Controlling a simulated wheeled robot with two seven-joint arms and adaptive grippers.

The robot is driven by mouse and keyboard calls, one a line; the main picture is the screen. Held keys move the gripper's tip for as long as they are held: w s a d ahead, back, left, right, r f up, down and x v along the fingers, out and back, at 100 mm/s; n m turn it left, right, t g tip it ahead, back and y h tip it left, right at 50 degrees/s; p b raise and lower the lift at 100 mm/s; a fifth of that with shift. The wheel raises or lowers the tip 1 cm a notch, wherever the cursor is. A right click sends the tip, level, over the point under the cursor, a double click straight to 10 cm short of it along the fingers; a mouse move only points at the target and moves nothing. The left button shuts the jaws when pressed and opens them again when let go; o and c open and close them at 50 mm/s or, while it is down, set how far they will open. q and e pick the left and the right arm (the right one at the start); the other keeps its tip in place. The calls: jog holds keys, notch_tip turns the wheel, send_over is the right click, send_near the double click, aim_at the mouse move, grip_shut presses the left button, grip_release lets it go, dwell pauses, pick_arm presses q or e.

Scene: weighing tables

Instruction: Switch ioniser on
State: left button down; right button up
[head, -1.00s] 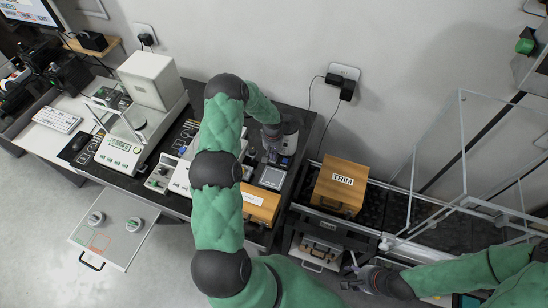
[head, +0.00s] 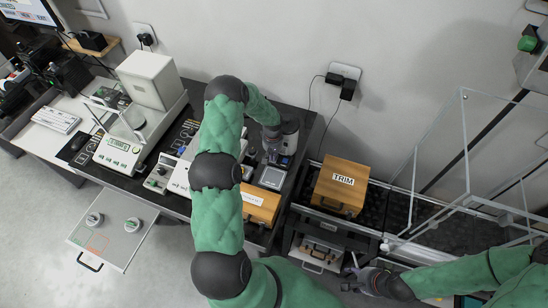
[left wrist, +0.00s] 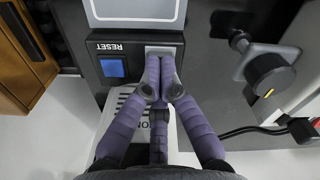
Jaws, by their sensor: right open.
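The left wrist view shows a dark panel with a blue button (left wrist: 113,68) marked RESET. To its right is a pale grey plate (left wrist: 163,50), partly covered by my fingertips. Below is a light surface with partly hidden lettering (left wrist: 139,120) that seems to start with "ION". My left gripper (left wrist: 160,80) is shut, its purple fingertips together in front of the pale plate; I cannot tell whether they touch it. In the head view my left gripper (head: 272,154) is just behind a small unit with a grey screen (head: 272,177). My right gripper (head: 354,273) is open and empty, low at the right.
A wooden box marked TRIM (head: 340,186) stands right of the unit. A balance (head: 119,148) and a pulled-out drawer (head: 115,235) are at the left. A black knob (left wrist: 270,76) sticks out right of my left fingers. A clear-walled enclosure (head: 467,150) stands at the right.

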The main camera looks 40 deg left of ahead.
pick_arm(q)
jog(key=shift+r, duration=0.55)
jog(key=shift+r+p, duration=1.25)
jog(key=shift+r, duration=1.6)
jog(key=shift+m+h, duration=0.8)
jog(key=shift+m, duration=0.1)
jog(key=s+d+f, duration=0.1)
jog(key=d, duration=0.2)
jog(key=s+d+f, duration=0.1)
jog(key=d, duration=0.2)
jog(key=d+f, duration=0.1)
jog(key=d, duration=0.2)
jog(key=shift+s+d+f, duration=0.15)
jog(key=shift+s+f, duration=0.2)
jog(key=shift+s, duration=0.05)
jog(key=s+d+f+m+h, duration=0.2)
jog(key=s+d+m, duration=0.2)
jog(key=s+d, duration=1.75)
notch_tip(320, 180, down, 14)
jog(key=w+d+m+b, duration=0.1)
jog(key=w+d+b, duration=0.1)
jog(key=b, duration=1.4)
jog(key=shift+w, duration=0.25)
